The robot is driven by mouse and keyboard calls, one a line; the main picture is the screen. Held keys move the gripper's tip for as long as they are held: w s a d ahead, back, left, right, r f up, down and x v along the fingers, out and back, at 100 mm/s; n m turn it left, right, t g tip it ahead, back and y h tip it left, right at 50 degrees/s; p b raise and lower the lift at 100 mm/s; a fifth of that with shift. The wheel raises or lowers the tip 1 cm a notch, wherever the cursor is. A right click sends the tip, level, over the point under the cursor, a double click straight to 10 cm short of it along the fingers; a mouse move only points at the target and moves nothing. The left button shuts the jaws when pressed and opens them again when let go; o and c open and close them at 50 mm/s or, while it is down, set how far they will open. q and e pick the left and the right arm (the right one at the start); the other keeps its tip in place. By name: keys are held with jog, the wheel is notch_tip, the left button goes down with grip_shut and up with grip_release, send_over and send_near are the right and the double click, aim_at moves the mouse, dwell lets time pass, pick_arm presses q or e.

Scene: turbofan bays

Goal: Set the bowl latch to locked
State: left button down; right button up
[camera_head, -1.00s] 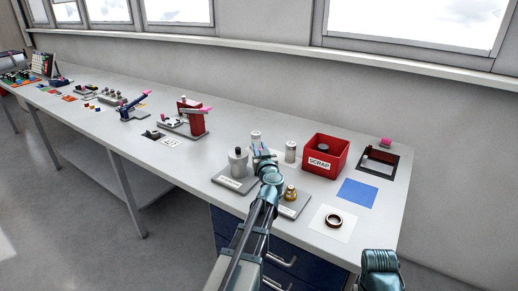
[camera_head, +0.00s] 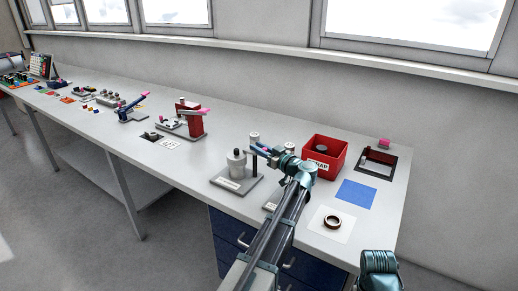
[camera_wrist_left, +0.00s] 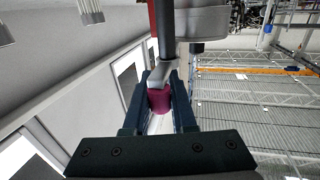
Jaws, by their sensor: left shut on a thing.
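The bowl latch stands on a grey labelled base plate (camera_head: 228,184), with a grey bowl-like body (camera_head: 236,166) at the left and a black post (camera_head: 254,162) at the right. My left gripper (camera_head: 258,149) reaches in from the right at the post, with its fingers pointing left. In the left wrist view, the gripper (camera_wrist_left: 160,104) is shut on a crimson knob (camera_wrist_left: 160,98). The knob joins a short light grey lever (camera_wrist_left: 161,77) beside a dark post (camera_wrist_left: 167,35). The lock setting cannot be read.
A blue mat (camera_head: 356,193), a dark ring (camera_head: 332,222) on white paper and a dark-framed opening (camera_head: 377,165) lie farther right. A red fixture (camera_head: 190,118) stands left on the bench.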

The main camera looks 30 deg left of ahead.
pick_arm(q)
jog(key=shift+w, duration=0.1)
dwell(0.3)
jog(key=c, duration=0.7)
grip_release()
jog(key=shift+c, duration=0.2)
jog(key=shift+r, duration=0.1)
notch_tip(320, 180, up, 4)
jog(key=p, duration=0.5)
jog(key=s+d, duration=0.4)
jog(key=s, duration=0.3)
jog(key=s+d, duration=0.3)
jog(key=s, duration=0.4)
jog(key=shift+d+r, duration=0.35)
jog(key=shift+r, duration=0.05)
